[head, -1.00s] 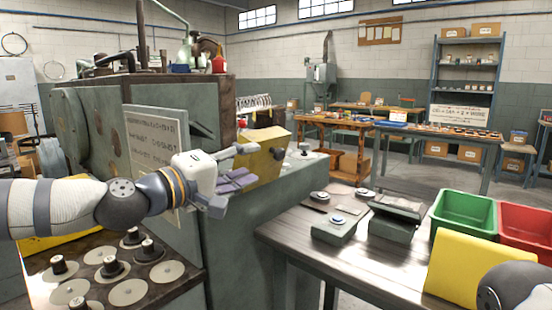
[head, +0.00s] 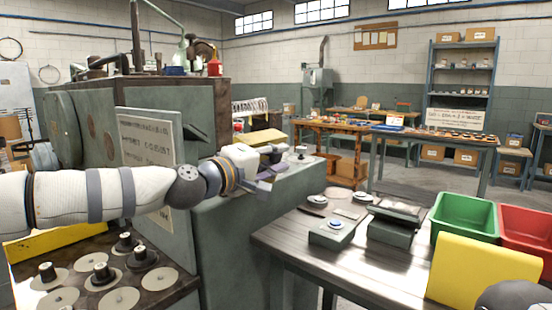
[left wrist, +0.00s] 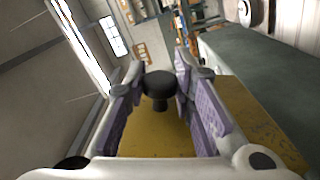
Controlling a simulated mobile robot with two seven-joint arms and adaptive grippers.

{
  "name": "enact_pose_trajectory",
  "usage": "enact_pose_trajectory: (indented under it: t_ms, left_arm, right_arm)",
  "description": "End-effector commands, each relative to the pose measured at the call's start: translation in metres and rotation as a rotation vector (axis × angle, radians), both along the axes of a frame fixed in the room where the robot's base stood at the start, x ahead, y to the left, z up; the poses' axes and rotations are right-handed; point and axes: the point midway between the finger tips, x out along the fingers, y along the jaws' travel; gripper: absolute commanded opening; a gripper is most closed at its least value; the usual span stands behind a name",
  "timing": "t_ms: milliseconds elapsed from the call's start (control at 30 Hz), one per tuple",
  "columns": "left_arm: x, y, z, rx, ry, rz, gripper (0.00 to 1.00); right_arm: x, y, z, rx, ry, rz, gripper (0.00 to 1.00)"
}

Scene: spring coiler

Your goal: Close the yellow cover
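The yellow cover (left wrist: 160,138) lies below and between my left gripper's fingers in the left wrist view. A black round knob (left wrist: 160,85) stands up from it, between the tips of the two purple-padded fingers. My left gripper (left wrist: 160,100) is open, with space on both sides of the knob; I cannot tell whether either finger touches it. In the head view the left gripper (head: 274,163) is at the green machine's top ledge. It hides most of the cover (head: 262,138), leaving a yellowish strip above. My right gripper is out of view.
The green machine (head: 235,235) fills the left and middle. Several discs and spindles lie on a bench (head: 165,285) at lower left.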

Motion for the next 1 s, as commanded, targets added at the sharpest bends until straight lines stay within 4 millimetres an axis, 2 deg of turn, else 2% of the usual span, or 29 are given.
enact_pose_trajectory:
  t_ms: [367,1000]
  left_arm:
    - [0.003,0.003,0.003,-0.038,0.029,0.0,0.0]
    - [0.029,0.039,0.032,-0.389,0.283,0.0,0.0]
  right_arm:
    - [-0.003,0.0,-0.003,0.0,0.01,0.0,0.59]
    - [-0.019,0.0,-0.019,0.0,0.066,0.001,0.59]
